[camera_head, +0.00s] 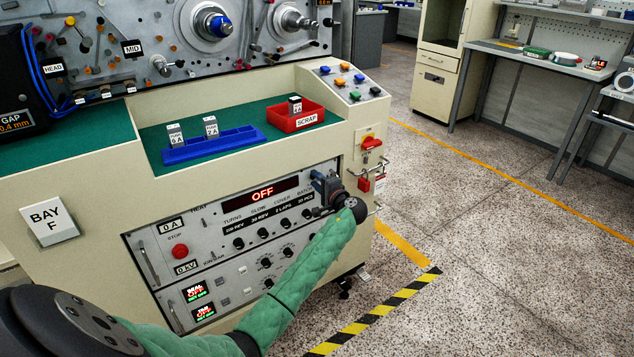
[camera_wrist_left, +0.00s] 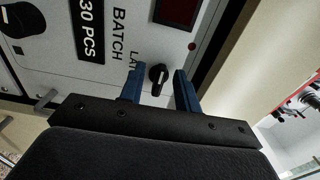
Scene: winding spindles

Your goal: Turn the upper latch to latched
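The upper latch (camera_wrist_left: 158,76) is a small black turn knob on the grey panel in the left wrist view, beside a partly covered label that begins "LA". My left gripper (camera_wrist_left: 159,84) is open, with one blue finger on each side of the knob and a gap visible around it. I cannot tell how far the fingertips are from the panel. In the head view my left gripper (camera_head: 322,184) is at the upper right corner of the control panel (camera_head: 225,222) and hides the latch there. My right gripper is not in view.
A red switch (camera_head: 371,143) and a red padlock (camera_head: 365,185) are on the cabinet's right end, close to my left wrist. A blue rack (camera_head: 215,147) and a red scrap bin (camera_head: 295,122) stand on the green shelf above. Open floor lies to the right.

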